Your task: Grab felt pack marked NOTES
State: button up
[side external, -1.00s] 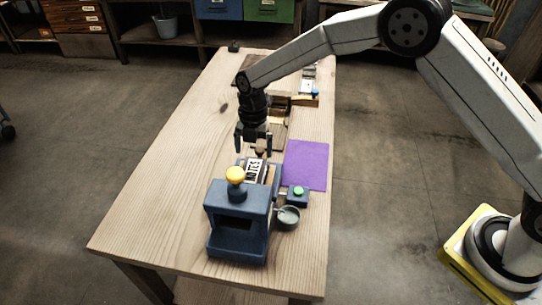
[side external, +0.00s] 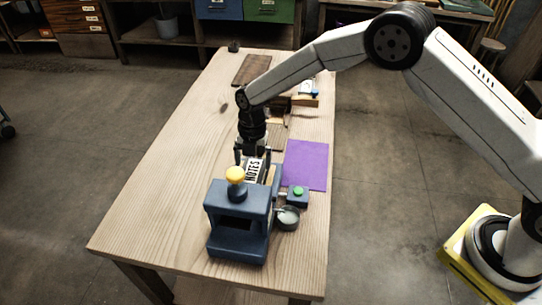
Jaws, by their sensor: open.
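The pack marked NOTES (side external: 253,171) shows a white label with black letters. It sits just behind the blue machine with the yellow knob (side external: 237,215), partly hidden by it. My gripper (side external: 253,160) is open and points down at the pack, with its fingers low around or just behind the label's far end. I cannot tell whether the fingers touch the pack. The fingertips are partly hidden by the pack and the machine.
A purple sheet (side external: 306,165) lies right of the pack. A small box with a green button (side external: 298,196) and a round grey dish (side external: 286,218) stand beside the machine. Wooden pieces and a brown board (side external: 252,70) lie farther back. The table's left side is clear.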

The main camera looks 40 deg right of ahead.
aim_at(253, 171)
jog(key=shift+s+a+f, duration=0.1)
jog(key=shift+a+f, duration=0.1)
jog(key=shift+f, duration=1.7)
jog(key=c, duration=1.1)
jog(key=shift+r, duration=0.15)
jog(key=shift+r, duration=1.35)
jog(key=shift+s+d+r, duration=0.65)
jog(key=shift+s+r, duration=1)
jog(key=shift+s, duration=0.6)
jog(key=shift+s+d+r, duration=0.7)
jog(key=shift+s+r, duration=1)
jog(key=shift+s, duration=0.55)
jog(key=shift+s+d+r, duration=0.65)
jog(key=shift+s+r, duration=1)
jog(key=shift+s, duration=0.6)
